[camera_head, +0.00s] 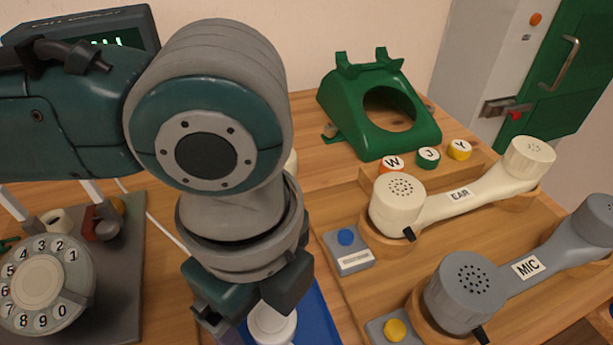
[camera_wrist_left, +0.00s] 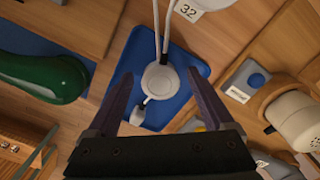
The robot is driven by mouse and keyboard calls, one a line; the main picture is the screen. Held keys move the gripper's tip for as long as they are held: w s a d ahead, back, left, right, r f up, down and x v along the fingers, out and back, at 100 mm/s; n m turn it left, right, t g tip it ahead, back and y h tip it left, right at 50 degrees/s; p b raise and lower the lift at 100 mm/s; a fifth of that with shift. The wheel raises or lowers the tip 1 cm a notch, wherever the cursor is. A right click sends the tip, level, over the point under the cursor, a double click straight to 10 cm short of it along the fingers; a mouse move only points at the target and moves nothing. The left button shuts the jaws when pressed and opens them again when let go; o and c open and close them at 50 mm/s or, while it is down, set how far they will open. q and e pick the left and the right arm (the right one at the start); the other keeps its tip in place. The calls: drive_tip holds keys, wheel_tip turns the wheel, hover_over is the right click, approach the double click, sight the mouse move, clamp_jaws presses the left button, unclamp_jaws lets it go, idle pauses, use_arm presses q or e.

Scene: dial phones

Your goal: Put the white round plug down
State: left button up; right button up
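A white round plug (camera_wrist_left: 160,80) lies on a blue mat (camera_wrist_left: 192,60) in the left wrist view, with white cords running up from it. In the head view the round plug (camera_head: 272,326) shows partly below my left gripper (camera_head: 248,315). My left gripper's two dark fingers are spread apart in the wrist view, with the plug beyond and between them, and nothing is held. Whether a fingertip touches it cannot be told. My right gripper is not in view.
A cream EAR handset (camera_head: 460,196) and a grey MIC handset (camera_head: 525,268) rest in wooden cradles on the right. A green phone shell (camera_head: 358,138) stands behind. A dial (camera_head: 40,285) is at left.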

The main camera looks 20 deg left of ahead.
use_arm(q)
drive_tip(key=shift+r, duration=0.1)
wheel_tip(320, 180, up, 12)
drive_tip(key=p, duration=0.4)
drive_tip(key=s+d+n+t+h, duration=0.1)
drive_tip(key=s+d+n+h, duration=0.25)
drive_tip(key=d+n, duration=0.25)
drive_tip(key=n+t, duration=0.3)
drive_tip(key=n, duration=0.6)
approach(268, 313)
drive_tip(key=d, duration=0.3)
drive_tip(key=s+a+n+y, duration=0.1)
drive_tip(key=a, duration=0.2)
drive_tip(key=s+a+f+n+y, duration=0.1)
drive_tip(key=s+a+n, duration=0.1)
drive_tip(key=a, duration=0.1)
drive_tip(key=s+a+n+y, duration=0.1)
drive_tip(key=s+a+n, duration=0.1)
drive_tip(key=a, duration=0.2)
drive_tip(key=shift+a+f, duration=0.15)
drive_tip(key=shift+f, duration=0.15)
